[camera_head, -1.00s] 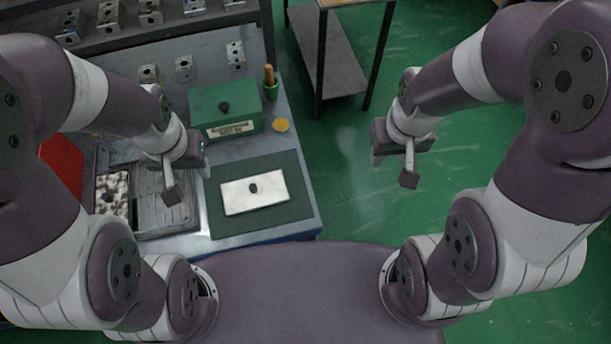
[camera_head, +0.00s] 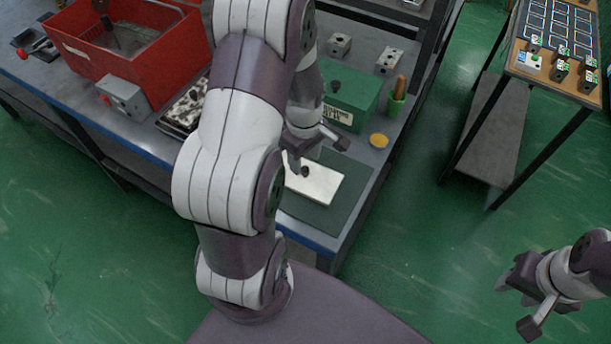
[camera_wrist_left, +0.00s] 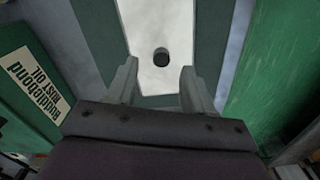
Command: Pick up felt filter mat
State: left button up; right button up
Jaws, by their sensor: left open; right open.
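The felt filter mat appears to be the white rectangular pad (camera_head: 322,186) with a black knob (camera_head: 304,171) on top. It lies flat on a dark green mat (camera_head: 345,210) on the workbench. My left gripper (camera_head: 318,153) is open above the pad's far side. In the left wrist view, the white pad (camera_wrist_left: 155,25) is ahead of my open left gripper (camera_wrist_left: 160,90). My right gripper (camera_head: 522,302) is open and empty over the floor at far right.
A green box (camera_head: 345,98) with a label stands behind the pad. A green cup (camera_head: 395,106) with a wooden handle and a yellow disc (camera_head: 379,140) are to its right. A red bin (camera_head: 135,40) stands at left. A separate table (camera_head: 550,60) is at upper right.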

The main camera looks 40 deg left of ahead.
aim_at(305, 168)
pick_arm(q)
jog(key=f, duration=0.3)
jog(key=shift+s+d, duration=0.1)
jog(key=shift+d, duration=0.1)
jog(key=shift+a+f, duration=0.1)
jog(key=shift+f, duration=0.05)
grip_shut()
